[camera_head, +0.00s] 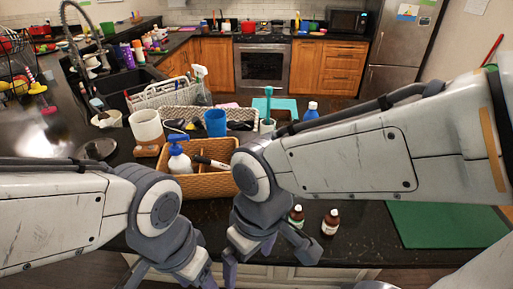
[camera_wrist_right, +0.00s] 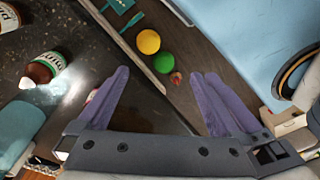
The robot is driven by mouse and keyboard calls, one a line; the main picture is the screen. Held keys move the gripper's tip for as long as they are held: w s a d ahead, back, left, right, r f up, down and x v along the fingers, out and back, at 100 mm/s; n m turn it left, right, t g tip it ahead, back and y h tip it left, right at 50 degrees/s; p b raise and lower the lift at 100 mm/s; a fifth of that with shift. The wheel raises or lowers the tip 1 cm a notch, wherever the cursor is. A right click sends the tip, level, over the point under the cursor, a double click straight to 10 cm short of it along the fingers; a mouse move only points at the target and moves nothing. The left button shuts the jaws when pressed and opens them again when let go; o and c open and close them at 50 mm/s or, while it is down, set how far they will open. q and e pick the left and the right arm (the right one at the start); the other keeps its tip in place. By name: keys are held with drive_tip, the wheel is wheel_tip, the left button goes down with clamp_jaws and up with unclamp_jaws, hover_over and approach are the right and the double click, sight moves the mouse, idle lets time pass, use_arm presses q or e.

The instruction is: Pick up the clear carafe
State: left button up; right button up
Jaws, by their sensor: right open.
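I cannot make out a clear carafe in either view; my arms hide part of the counter. My right gripper (camera_head: 266,252) points down over the front edge of the black counter, beside two small brown bottles. In the right wrist view its purple fingers (camera_wrist_right: 160,88) are spread wide with nothing gripped between them. My left gripper (camera_head: 172,272) is low at the front edge of the counter, partly cut off by the bottom of the head view. Its fingertips are not clear enough to judge.
A white mug (camera_head: 146,125) stands behind. Yellow (camera_wrist_right: 148,42) and green (camera_wrist_right: 163,63) round things lie beyond the counter edge.

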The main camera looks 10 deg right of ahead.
drive_tip(key=w+d+r+m+t, duration=0.15)
drive_tip(key=w+r, duration=0.25)
drive_tip(key=w, duration=0.4)
drive_tip(key=w+d+r+m+t, duration=0.1)
drive_tip(key=w+d+r+m, duration=0.1)
drive_tip(key=w+r, duration=0.4)
drive_tip(key=w+d+r+m+t, duration=0.2)
drive_tip(key=w+d+r, duration=0.4)
drive_tip(key=w+d, duration=0.45)
drive_tip(key=d+p+x, duration=0.1)
drive_tip(key=p+x, duration=0.1)
drive_tip(key=x, duration=0.7)
drive_tip(key=shift+d+f+h, duration=0.3)
drive_tip(key=shift+d+f, duration=0.05)
drive_tip(key=shift+f, duration=0.1)
drive_tip(key=shift+s, duration=0.15)
drive_tip(key=c, duration=1.3)
use_arm(q)
drive_tip(key=shift+w+a+r, duration=0.15)
drive_tip(key=shift+r, duration=0.45)
drive_tip(key=shift+w+a+r, duration=0.1)
drive_tip(key=shift+a+r, duration=0.05)
drive_tip(key=shift+r, duration=0.45)
use_arm(e)
drive_tip(key=shift+r, duration=0.1)
clamp_jaws()
